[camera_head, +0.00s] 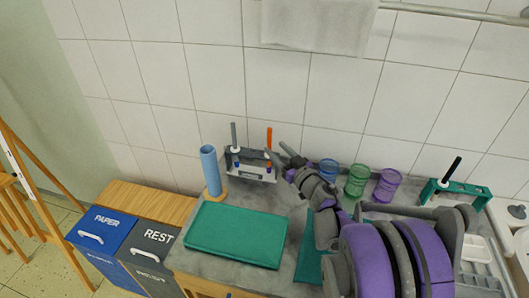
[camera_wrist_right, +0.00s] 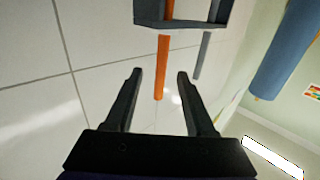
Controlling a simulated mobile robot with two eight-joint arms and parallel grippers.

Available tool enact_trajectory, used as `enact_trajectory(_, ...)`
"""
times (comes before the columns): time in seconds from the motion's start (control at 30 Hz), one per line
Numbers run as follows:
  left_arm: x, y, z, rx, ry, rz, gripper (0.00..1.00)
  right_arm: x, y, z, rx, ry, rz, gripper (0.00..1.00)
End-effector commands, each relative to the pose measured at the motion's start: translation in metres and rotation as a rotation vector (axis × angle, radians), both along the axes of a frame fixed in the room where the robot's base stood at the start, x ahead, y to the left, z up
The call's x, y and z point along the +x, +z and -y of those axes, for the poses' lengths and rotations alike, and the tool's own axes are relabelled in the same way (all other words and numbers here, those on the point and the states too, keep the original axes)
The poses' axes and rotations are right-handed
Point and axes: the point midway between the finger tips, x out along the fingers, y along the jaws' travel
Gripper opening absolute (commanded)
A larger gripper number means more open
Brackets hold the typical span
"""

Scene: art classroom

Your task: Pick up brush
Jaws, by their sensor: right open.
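An orange brush (camera_head: 269,138) stands upright in a small grey rack (camera_head: 236,166) near the tiled wall, beside a grey brush (camera_head: 233,136). My right gripper (camera_head: 284,160) is close to the right side of this rack. In the right wrist view, which looks upside down, the right gripper (camera_wrist_right: 160,82) is open. The orange brush (camera_wrist_right: 162,66) reaches out of the rack (camera_wrist_right: 184,25) and its end lies between the fingers in the picture; neither finger visibly touches it. The grey brush (camera_wrist_right: 206,55) is outside the fingers. My left gripper is not in view.
A blue cylinder (camera_head: 210,170) stands left of the rack; a green tray (camera_head: 236,235) lies in front. Blue (camera_head: 328,170), green (camera_head: 357,181) and purple (camera_head: 388,185) jars stand right of the gripper. A green rack (camera_head: 467,195) with a black-handled tool stands farther right.

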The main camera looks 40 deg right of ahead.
Motion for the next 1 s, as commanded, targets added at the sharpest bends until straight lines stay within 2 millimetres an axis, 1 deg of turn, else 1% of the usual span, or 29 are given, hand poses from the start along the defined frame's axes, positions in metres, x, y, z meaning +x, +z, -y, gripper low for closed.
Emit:
enact_trajectory(0.03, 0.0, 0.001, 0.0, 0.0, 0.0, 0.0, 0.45, 0.009, 0.001, 0.0, 0.001, 0.003, 0.0, 0.55)
enact_trajectory(0.1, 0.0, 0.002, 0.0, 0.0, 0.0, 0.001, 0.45, 0.018, 0.001, 0.001, 0.001, 0.002, 0.0, 0.55)
enact_trajectory(0.37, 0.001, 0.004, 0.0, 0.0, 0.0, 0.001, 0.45, 0.034, 0.003, 0.003, 0.0, 0.001, 0.001, 0.55)
enact_trajectory(0.53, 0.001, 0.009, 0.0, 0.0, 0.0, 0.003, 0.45, 0.058, 0.009, 0.004, 0.001, 0.001, 0.001, 0.55)
enact_trajectory(0.6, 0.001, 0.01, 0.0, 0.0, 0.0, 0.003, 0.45, 0.069, 0.009, 0.005, 0.0, 0.001, 0.001, 0.55)
enact_trajectory(0.67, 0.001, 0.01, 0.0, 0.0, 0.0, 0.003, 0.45, 0.076, 0.009, 0.006, 0.0, 0.0, 0.001, 0.55)
enact_trajectory(0.73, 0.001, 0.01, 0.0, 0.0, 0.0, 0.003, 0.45, 0.079, 0.008, 0.007, 0.0, -0.001, 0.001, 0.55)
enact_trajectory(0.9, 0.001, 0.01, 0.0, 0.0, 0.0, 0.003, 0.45, 0.079, 0.008, 0.007, 0.0, -0.002, 0.001, 0.55)
enact_trajectory(0.97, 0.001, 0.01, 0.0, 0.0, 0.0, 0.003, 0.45, 0.079, 0.008, 0.007, 0.0, -0.002, 0.001, 0.46)
enact_trajectory(1.0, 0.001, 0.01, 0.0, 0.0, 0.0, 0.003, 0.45, 0.079, 0.008, 0.007, 0.0, -0.001, 0.001, 0.39)
